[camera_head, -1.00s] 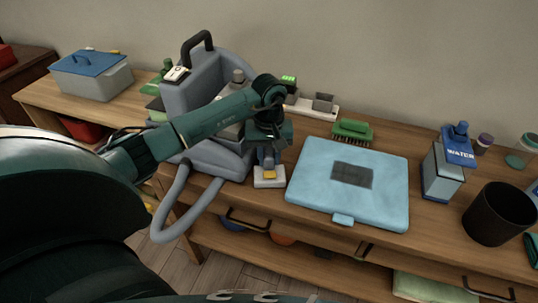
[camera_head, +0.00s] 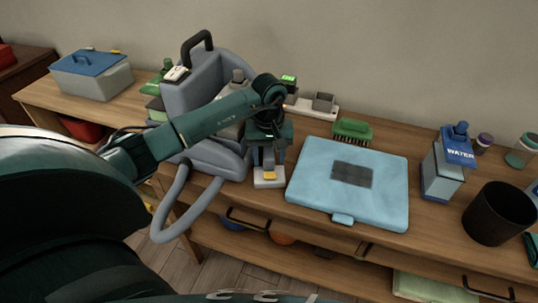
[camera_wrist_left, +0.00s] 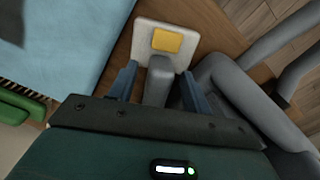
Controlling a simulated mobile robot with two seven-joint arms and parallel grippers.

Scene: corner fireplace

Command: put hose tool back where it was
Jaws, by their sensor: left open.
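The hose tool, with a pale square head, a yellow patch and a grey neck (camera_head: 268,182), rests at the front edge of the wooden bench, left of the light blue case. It also shows in the left wrist view (camera_wrist_left: 145,45). My left gripper (camera_head: 268,163) points down over it. In the left wrist view my left gripper's blue fingers (camera_wrist_left: 159,72) stand open on both sides of the grey neck, with small gaps. The grey machine (camera_head: 190,95) with a black handle stands behind my arm, partly hidden. Its grey hose (camera_head: 165,225) loops down past the bench front.
The light blue case (camera_head: 310,195) lies right beside the tool. A green brush (camera_head: 352,131) is behind it. A water box (camera_head: 440,178) and dark bin (camera_head: 498,214) stand to the right. A lidded tub (camera_head: 95,82) sits far left.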

